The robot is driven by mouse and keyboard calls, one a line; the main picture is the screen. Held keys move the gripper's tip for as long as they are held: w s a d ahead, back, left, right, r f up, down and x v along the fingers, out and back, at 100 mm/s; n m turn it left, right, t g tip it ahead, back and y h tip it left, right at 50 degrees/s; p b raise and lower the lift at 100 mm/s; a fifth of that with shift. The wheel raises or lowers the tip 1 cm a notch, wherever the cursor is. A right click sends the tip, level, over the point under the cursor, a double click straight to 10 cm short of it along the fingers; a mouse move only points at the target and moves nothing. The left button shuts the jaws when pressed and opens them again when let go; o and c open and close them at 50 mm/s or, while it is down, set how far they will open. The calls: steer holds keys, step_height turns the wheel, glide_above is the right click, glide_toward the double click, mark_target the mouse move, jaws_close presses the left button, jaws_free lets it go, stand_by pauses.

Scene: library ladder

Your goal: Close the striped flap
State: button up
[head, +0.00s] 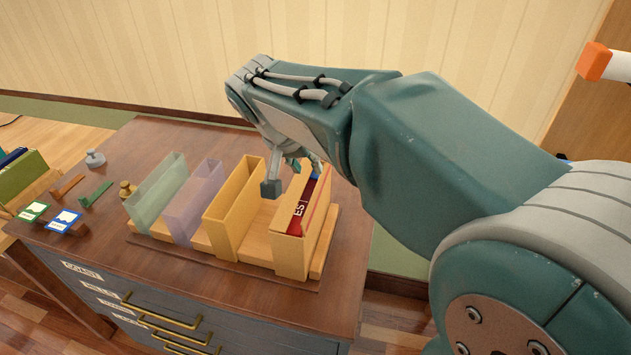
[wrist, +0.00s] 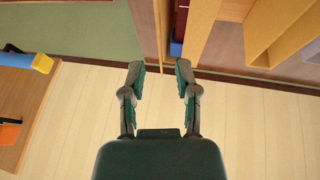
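I cannot make out a striped flap in either view. My gripper (head: 290,180) is above the rightmost wooden holder (head: 289,257), with its fingers pointing down. In the wrist view my gripper (wrist: 160,75) is open, with nothing between its fingers that I can see it holding. A red book (head: 303,209) with white letters stands in that holder. The wrist view shows the holder's thin wooden wall (wrist: 202,20) and dark red and blue book edges just beyond the fingertips. My arm hides part of the holder's far end.
A green translucent holder (head: 155,195), a purple one (head: 192,205) and an empty wooden one (head: 232,205) stand in a row on the cabinet top (head: 120,260). Small tags, wooden pieces and a grey weight (head: 95,159) lie at left. Brass handles (head: 160,322) project from the cabinet front.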

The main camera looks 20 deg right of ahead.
mark_target(318, 183)
steer(key=x, duration=0.8)
jaws_close()
